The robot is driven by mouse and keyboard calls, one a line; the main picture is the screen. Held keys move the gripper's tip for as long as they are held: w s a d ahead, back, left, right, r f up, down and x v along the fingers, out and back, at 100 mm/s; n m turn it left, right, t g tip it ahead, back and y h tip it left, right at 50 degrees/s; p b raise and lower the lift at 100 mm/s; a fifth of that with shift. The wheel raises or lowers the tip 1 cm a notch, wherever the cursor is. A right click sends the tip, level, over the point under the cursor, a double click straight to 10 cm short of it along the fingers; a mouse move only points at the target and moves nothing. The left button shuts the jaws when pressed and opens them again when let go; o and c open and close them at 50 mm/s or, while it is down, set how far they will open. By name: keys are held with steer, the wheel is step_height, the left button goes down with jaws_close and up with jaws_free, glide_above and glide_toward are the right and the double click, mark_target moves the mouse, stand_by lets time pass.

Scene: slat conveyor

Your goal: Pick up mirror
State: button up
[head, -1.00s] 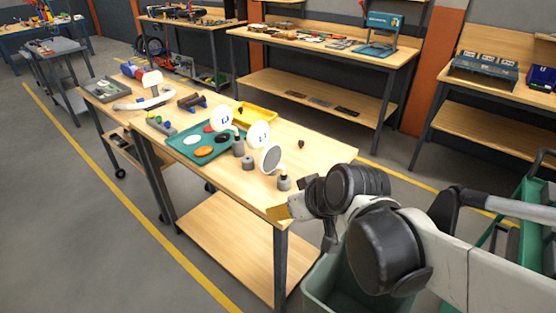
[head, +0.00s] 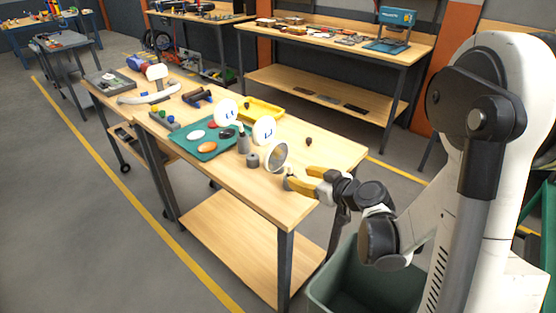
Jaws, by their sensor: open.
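Three round disc-headed pieces with grey bases stand near the right end of the wooden workbench. The nearest, with a silvery grey face, looks like the mirror (head: 277,155). The other two discs, a left one (head: 227,112) and a middle one (head: 263,130), show white faces with dark marks. My gripper (head: 292,179) has yellow fingers, open, just right of and below the mirror's face. The fingers are at the small grey base there and partly hide it. I cannot tell if they touch it.
A green tray (head: 188,151) with coloured round pieces lies left of the discs, and a yellow tray (head: 262,108) lies behind. A small dark object (head: 308,141) sits near the back edge. The bench's front right corner (head: 290,217) is bare. A green bin (head: 360,290) stands below my arm.

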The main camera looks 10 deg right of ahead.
mark_target(291, 170)
steer(key=b+x, duration=0.2)
steer(key=x, duration=0.5)
steer(key=shift+w+d+r, duration=0.15)
steer(key=shift+w+d, duration=0.05)
steer(key=shift+r, duration=0.1)
jaws_close()
